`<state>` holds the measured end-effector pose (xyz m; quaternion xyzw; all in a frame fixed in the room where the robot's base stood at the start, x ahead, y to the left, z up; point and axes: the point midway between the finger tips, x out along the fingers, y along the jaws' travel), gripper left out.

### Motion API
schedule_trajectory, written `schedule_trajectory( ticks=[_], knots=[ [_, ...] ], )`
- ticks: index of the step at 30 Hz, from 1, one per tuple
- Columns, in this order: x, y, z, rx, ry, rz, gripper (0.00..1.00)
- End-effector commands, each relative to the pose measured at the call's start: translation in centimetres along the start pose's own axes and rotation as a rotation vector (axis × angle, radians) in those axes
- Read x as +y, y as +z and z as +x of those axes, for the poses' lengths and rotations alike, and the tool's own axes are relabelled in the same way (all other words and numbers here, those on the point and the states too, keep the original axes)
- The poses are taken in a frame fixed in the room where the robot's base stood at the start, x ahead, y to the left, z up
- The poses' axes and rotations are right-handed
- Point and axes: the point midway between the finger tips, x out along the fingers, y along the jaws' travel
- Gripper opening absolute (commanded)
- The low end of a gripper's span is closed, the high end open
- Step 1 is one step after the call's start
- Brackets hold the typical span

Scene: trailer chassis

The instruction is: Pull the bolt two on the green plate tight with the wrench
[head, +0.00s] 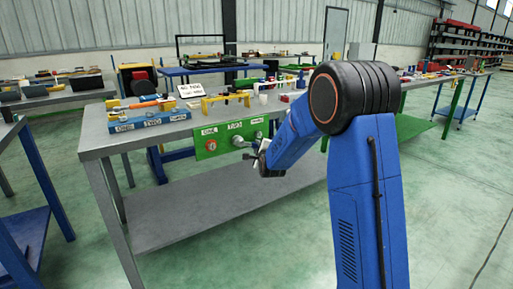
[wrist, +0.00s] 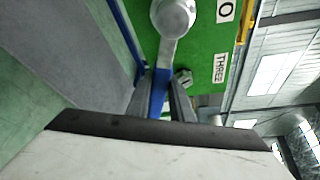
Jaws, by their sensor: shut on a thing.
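The green plate (head: 225,151) is fixed upright on the front of the grey bench; it also shows in the wrist view (wrist: 206,50). My gripper (wrist: 160,88) is shut on the blue handle of the wrench (wrist: 158,95). The wrench's round silver head (wrist: 174,17) lies against the plate beside a label ending in O. It seems to cover bolt two, which is hidden. Bolt three (wrist: 183,77) stands bare by the THREE label, near my gripper's right finger. In the head view, my gripper (head: 259,152) is at the plate's right part, partly hidden by my arm.
A red round part (head: 211,145) sits under the plate's left label. On the bench top (head: 105,137) are a blue labelled rack (head: 148,117), a small white sign (head: 193,89) and a yellow bracket (head: 225,101). A grey lower shelf (head: 190,215) lies below; open floor is in front.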

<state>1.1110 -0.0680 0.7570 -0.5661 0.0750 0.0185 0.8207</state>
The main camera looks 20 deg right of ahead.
Motion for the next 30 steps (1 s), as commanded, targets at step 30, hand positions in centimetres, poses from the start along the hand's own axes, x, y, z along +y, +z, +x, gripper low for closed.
schedule_trajectory(
  ticks=[30],
  knots=[
    [1.3,0.1,0.0,0.0,0.06,0.149,0.0]
  ],
)
